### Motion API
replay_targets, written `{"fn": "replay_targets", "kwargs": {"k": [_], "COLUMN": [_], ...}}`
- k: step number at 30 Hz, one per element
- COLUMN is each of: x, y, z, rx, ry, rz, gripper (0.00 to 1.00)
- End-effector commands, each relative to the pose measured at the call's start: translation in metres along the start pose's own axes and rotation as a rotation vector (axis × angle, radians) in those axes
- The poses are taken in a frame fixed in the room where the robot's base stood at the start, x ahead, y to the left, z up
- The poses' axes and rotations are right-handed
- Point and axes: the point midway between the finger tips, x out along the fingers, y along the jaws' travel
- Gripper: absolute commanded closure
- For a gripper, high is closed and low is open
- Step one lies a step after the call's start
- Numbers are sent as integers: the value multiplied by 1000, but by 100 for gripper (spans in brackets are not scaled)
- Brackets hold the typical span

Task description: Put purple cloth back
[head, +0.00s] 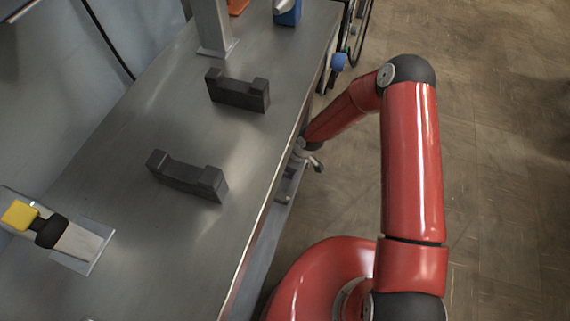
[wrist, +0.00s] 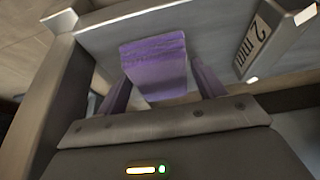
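The purple cloth (wrist: 155,65) shows in the middle of the wrist view, as a folded piece with a lighter, ribbed upper part. It lies just ahead of my gripper (wrist: 160,95). Narrow purplish shapes flank the cloth on both sides, and they look like the fingers. Whether they touch or grip the cloth is unclear. In the head view my gripper end (head: 312,161) is low beside the right edge of the metal table, partly hidden by my arm. The cloth is not visible in the head view.
A grey panel with a "2 mm" label (wrist: 251,42) is close beyond the cloth. The metal table (head: 120,235) carries two dark cradle blocks (head: 238,90) (head: 188,176), a yellow-and-black item (head: 35,222) and a metal post (head: 213,28). Open floor (head: 505,150) is at right.

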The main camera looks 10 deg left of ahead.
Motion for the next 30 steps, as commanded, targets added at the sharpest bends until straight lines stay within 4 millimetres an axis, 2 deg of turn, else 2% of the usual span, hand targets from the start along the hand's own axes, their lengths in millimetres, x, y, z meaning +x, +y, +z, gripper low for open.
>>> {"fn": "replay_targets", "kwargs": {"k": [3,10,14,17,24,30], "x": [0,-1,-8,-24,-78,-110], "y": [0,0,1,1,1,1], "z": [0,0,-2,-2,-2,-1], "rx": [0,0,1,1,1,2], "ry": [0,0,1,2,1,1], "rz": [0,0,1,2,3,2], "gripper": [20,20,20,20,20,20]}}
